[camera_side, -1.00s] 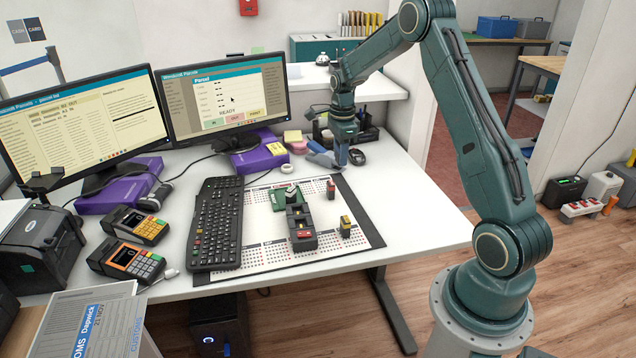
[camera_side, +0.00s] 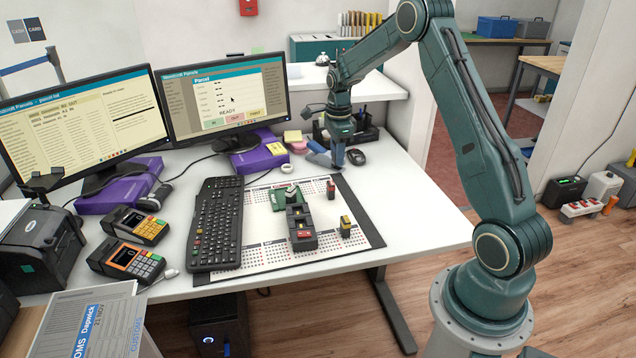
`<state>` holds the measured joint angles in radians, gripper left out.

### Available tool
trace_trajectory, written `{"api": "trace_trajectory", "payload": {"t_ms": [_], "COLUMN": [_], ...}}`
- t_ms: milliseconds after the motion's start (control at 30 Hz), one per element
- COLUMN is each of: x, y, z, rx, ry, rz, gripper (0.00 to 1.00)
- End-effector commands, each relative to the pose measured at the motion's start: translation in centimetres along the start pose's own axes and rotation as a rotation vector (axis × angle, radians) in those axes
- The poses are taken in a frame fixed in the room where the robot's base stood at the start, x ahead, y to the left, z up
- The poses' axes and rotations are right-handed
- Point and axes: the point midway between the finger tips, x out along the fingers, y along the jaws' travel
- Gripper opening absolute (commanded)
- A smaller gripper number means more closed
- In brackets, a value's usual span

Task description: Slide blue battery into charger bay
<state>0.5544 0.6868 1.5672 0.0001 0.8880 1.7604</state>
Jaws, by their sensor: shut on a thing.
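The dark charger (camera_side: 303,240) sits on the printed desk mat, with red and yellow marks on top. Its bay openings are too small to make out. A red-topped battery (camera_side: 331,189) and a yellow-topped battery (camera_side: 346,227) stand upright on the mat to its right. My gripper (camera_side: 338,163) points down by the mat's far right edge, behind and to the right of the charger, well apart from it. It is shut on the blue battery, which is too small and covered to see clearly.
A blue-grey desk item (camera_side: 317,147) and a black mouse (camera_side: 356,157) lie close beside my gripper. The front right of the desk is clear.

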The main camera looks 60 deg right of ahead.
Motion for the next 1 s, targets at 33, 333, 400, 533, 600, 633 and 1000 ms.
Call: {"api": "trace_trajectory", "payload": {"t_ms": [33,333,400,533,600,633,1000], "x": [0.6,5.3,6.5,8.4,9.2,9.4,10.2], "y": [0.2,1.9,2.5,3.6,4.1,4.2,4.7], "z": [0.7,6.4,7.8,10.0,10.9,11.2,12.0], "rx": [-0.001,0.026,0.035,0.050,0.055,0.058,0.067], "ry": [0.000,0.001,0.001,0.002,0.001,0.001,0.000], "rz": [0.002,0.003,0.003,0.003,0.001,0.001,-0.001], "gripper": [0.08,0.08,0.08,0.08,0.08,0.08,0.08]}}
